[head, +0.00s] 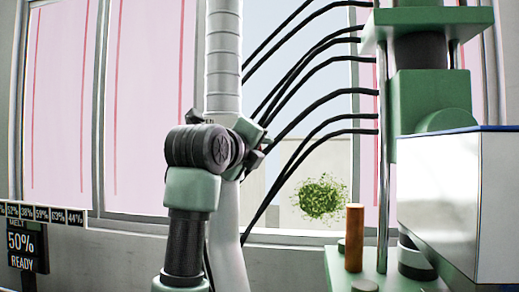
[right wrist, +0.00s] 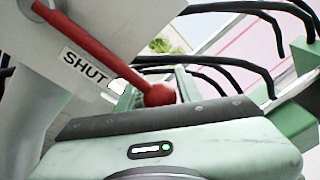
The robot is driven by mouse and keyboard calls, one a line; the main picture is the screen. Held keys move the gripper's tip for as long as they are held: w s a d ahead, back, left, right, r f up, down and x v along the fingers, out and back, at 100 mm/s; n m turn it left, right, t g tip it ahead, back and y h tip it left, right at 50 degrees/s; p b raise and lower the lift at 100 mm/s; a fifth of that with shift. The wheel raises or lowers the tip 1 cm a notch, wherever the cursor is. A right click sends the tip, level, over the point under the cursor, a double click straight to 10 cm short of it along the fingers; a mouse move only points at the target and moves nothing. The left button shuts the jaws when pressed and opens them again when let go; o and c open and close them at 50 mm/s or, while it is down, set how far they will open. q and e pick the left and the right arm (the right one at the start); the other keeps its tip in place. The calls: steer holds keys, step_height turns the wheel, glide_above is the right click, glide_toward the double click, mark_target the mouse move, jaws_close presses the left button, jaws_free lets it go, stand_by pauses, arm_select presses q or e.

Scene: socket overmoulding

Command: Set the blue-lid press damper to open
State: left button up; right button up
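A red damper lever (right wrist: 105,50) with a round red knob (right wrist: 160,94) shows in the right wrist view. It slants down across the pale duct (right wrist: 125,22), beside a white label reading "SHUT" (right wrist: 85,67). The duct (head: 223,60) stands upright in the middle of the head view; the lever is hidden there. My right gripper (head: 252,141) is at the duct, partly hidden by my wrist. In the right wrist view the knob is just beyond the gripper body; I cannot tell whether the fingers touch it. A white box with a blue top edge (head: 450,205) is at the right. My left gripper is out of view.
Several black hoses (head: 315,60) run from behind the duct to the green press frame (head: 432,100). An orange-brown cylinder (head: 354,238) stands on the green press base. A display reading "50% READY" (head: 22,245) is at the left. Windows and a wall are behind.

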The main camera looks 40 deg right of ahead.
jaws_close()
stand_by(1.2)
